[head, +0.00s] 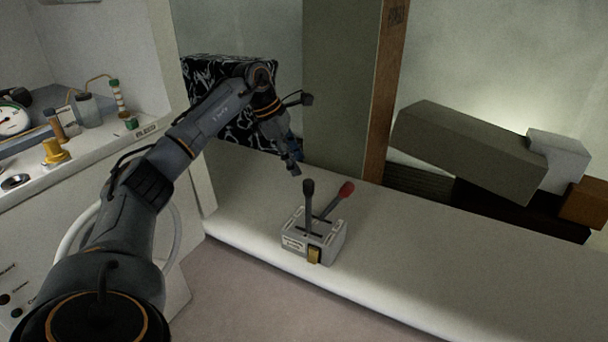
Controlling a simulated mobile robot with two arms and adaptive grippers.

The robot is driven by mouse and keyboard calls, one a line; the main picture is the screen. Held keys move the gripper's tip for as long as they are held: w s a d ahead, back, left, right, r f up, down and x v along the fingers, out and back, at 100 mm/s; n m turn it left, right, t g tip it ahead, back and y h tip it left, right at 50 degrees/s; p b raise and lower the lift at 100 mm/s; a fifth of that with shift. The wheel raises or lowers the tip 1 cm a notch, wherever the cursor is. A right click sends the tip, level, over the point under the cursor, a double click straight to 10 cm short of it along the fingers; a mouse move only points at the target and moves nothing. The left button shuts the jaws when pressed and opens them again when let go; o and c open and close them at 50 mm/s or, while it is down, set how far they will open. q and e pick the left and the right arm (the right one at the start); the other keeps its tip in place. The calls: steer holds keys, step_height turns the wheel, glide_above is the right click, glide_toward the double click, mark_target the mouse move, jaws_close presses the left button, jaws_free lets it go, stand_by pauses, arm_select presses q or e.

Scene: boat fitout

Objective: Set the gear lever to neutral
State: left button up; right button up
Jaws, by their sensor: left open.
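The lever unit (314,236) is a light grey box on the pale counter. A lever with a black knob (308,187) stands nearly upright from it. A second lever with a red knob (346,189) leans to the right. The labels on the box are too small to read, so I cannot tell which lever is the gear lever. My left gripper (294,171) is open, above and just behind the black knob in the picture, and appears apart from it. Its fingers are small in view. My right gripper is not in view.
The pale counter (450,265) is clear to the right of the unit. A green-grey post with a wooden edge (377,90) stands behind it. A shelf with a gauge (14,118) and small fittings is at left. Grey and brown blocks (470,150) lie at back right.

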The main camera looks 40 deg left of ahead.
arm_select(q)
steer(key=shift+v, duration=1.6)
steer(key=shift+f, duration=0.1)
